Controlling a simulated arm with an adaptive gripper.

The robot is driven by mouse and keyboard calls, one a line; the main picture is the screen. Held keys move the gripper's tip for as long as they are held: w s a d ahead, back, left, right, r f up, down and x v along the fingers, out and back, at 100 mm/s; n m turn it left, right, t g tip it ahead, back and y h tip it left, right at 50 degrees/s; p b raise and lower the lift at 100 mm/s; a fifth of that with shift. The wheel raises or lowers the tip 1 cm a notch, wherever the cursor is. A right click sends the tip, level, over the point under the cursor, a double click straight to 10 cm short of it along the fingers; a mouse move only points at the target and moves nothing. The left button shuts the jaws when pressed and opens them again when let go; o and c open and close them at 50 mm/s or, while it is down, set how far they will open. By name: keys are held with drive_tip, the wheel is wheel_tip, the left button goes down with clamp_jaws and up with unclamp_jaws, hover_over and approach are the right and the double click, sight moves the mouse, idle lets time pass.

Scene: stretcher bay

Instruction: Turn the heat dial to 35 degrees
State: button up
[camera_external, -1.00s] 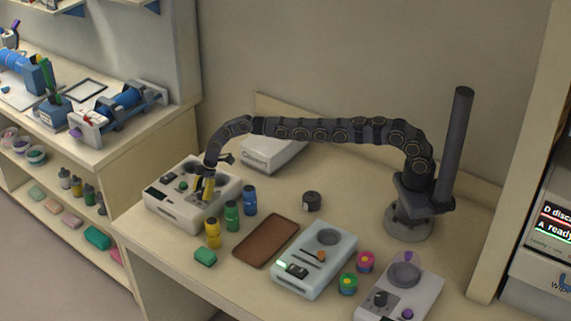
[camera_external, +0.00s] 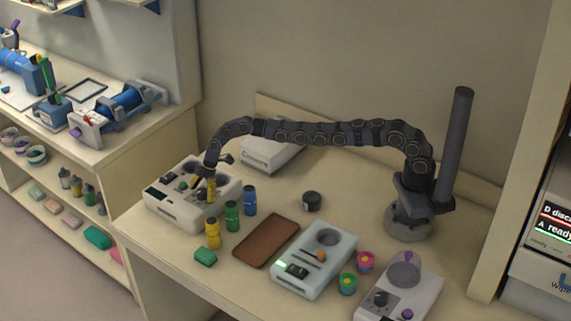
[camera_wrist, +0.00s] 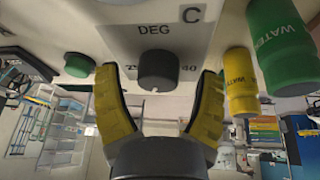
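The heat dial (camera_wrist: 160,70) is a black round knob on a white panel under the printed letters "DEG". A scale beside it is partly hidden; "40" can be read at its right end. My gripper (camera_wrist: 159,78) has yellow fingers, open, one on each side of the dial, with visible gaps in the wrist view. I cannot tell how deep the fingertips reach. In the external view my gripper (camera_external: 205,188) is over the white device (camera_external: 190,216) at the left end of the bench, and it hides the dial there.
A green button (camera_wrist: 78,65) sits left of the dial. Yellow (camera_external: 213,233), green (camera_external: 232,216) and blue (camera_external: 250,200) bottles stand just right of the device. A brown tray (camera_external: 266,241) and another white device (camera_external: 314,262) lie further right.

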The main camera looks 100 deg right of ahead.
drive_tip(key=shift+r, duration=0.1)
drive_tip(key=shift+s+d+r, duration=0.1)
drive_tip(key=shift+d+r, duration=0.1)
drive_tip(key=shift+r, duration=0.3)
drive_tip(key=v, duration=1)
drive_tip(key=shift+s+r, duration=0.2)
drive_tip(key=shift+r, duration=0.2)
drive_tip(key=shift+a, duration=0.1)
drive_tip(key=a+f+m+h, duration=0.1)
drive_tip(key=m, duration=0.3)
drive_tip(key=w+a+f+m+h, duration=0.1)
drive_tip(key=m+h, duration=0.1)
drive_tip(key=m, duration=0.3)
drive_tip(key=a+f+m+h, duration=0.1)
drive_tip(key=m, duration=0.3)
drive_tip(key=shift+w+a+f+m, duration=0.1)
drive_tip(key=shift+w+f+m, duration=0.1)
drive_tip(key=shift+f+m, duration=0.15)
drive_tip(key=shift+x, duration=3.85)
